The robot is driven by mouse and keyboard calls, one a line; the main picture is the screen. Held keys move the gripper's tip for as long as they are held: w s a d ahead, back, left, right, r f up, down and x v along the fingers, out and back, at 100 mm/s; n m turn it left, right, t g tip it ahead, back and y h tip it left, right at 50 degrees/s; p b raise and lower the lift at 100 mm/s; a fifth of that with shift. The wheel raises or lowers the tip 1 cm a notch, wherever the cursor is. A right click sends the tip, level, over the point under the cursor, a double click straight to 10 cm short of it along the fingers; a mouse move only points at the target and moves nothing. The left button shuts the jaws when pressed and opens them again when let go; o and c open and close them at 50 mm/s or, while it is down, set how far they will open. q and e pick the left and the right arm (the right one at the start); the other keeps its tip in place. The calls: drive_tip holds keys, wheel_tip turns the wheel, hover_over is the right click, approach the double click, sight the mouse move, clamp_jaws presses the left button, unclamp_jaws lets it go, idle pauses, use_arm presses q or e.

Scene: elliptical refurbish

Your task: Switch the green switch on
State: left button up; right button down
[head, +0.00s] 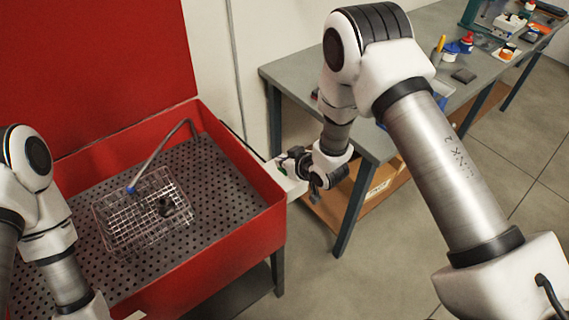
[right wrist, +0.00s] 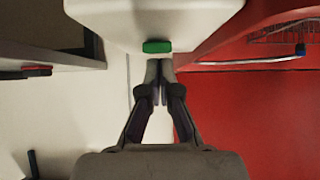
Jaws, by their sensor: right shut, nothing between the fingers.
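The green switch (right wrist: 157,46) sits on the edge of a white box (right wrist: 150,15) in the right wrist view. The white box also shows in the head view (head: 291,184), fixed by the right side of the red washer basin. My right gripper (right wrist: 159,64) is shut and empty, its fingertips just below the switch in the wrist picture. I cannot tell whether they touch it. In the head view the right gripper (head: 293,160) is by the white box, and the switch is largely hidden there. My left arm comes in at the left; its gripper is out of the picture.
The red basin (head: 268,215) holds a wire basket (head: 110,222) with a dark part (head: 166,206) in it and a bent spout (head: 160,150). A grey workbench (head: 290,72) with several tools stands at the right. Floor (head: 400,240) is open in front of it.

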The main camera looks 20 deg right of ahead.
use_arm(q)
drive_tip(key=shift+s, duration=0.1)
use_arm(e)
drive_tip(key=shift+w+r+p, duration=0.1)
drive_tip(key=shift+r+p, duration=0.3)
drive_tip(key=shift+r, duration=0.2)
drive_tip(key=r, duration=0.1)
drive_tip(key=r+p, duration=0.2)
drive_tip(key=shift+w+a+r, duration=0.1)
drive_tip(key=shift+w+r, duration=0.15)
drive_tip(key=shift+w, duration=0.05)
drive_tip(key=shift+s+r+b, duration=0.25)
drive_tip(key=shift+s+b, duration=0.35)
use_arm(q)
drive_tip(key=shift+s+a+f+b, duration=0.1)
drive_tip(key=shift+s+b, duration=0.25)
drive_tip(key=shift+b, duration=0.55)
use_arm(e)
drive_tip(key=s+d+r, duration=0.2)
drive_tip(key=s+r, duration=0.3)
drive_tip(key=r, duration=0.2)
use_arm(q)
drive_tip(key=shift+w, duration=0.1)
use_arm(e)
drive_tip(key=shift+w+f, duration=0.1)
drive_tip(key=shift+w, duration=0.05)
